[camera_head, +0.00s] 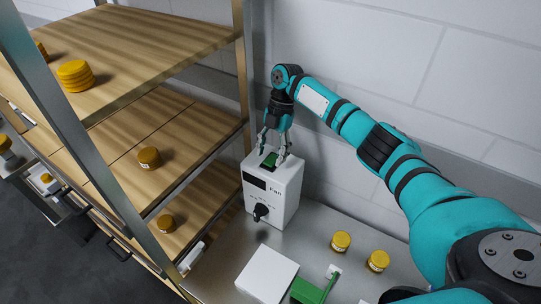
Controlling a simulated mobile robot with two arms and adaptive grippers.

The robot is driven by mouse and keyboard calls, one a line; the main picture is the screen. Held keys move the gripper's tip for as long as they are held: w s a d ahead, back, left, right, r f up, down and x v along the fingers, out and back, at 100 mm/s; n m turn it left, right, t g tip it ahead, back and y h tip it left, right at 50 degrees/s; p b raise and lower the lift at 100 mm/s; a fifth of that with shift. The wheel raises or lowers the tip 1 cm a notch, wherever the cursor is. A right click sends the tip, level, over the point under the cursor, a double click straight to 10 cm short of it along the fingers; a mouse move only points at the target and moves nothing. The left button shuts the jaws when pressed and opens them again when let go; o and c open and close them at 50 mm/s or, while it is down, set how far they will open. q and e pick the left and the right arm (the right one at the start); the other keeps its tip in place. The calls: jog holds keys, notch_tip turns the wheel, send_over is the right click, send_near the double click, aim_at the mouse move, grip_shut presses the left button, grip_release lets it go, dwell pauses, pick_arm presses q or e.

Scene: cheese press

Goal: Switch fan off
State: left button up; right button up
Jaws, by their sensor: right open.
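The fan control box (284,193) is a white box labelled "Fan" on the metal table, close to the shelf. It has a dark display, a black knob (261,212) low on its front and a green switch (269,160) on its top. My right gripper (274,154) points down over the top of the box, with its fingers open around the green switch. I cannot tell whether the fingers touch the switch, or which way it is set. My left gripper is not in view.
A wooden shelf rack (130,40) with yellow cheeses stands on the left. On the metal table (310,228) lie a white block (266,274), a green object (308,291) and two small yellow cheeses (341,241). A white wall is close behind the box.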

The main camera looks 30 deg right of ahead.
jog(key=v, duration=1)
jog(key=shift+r, duration=0.25)
jog(key=shift+d, duration=0.1)
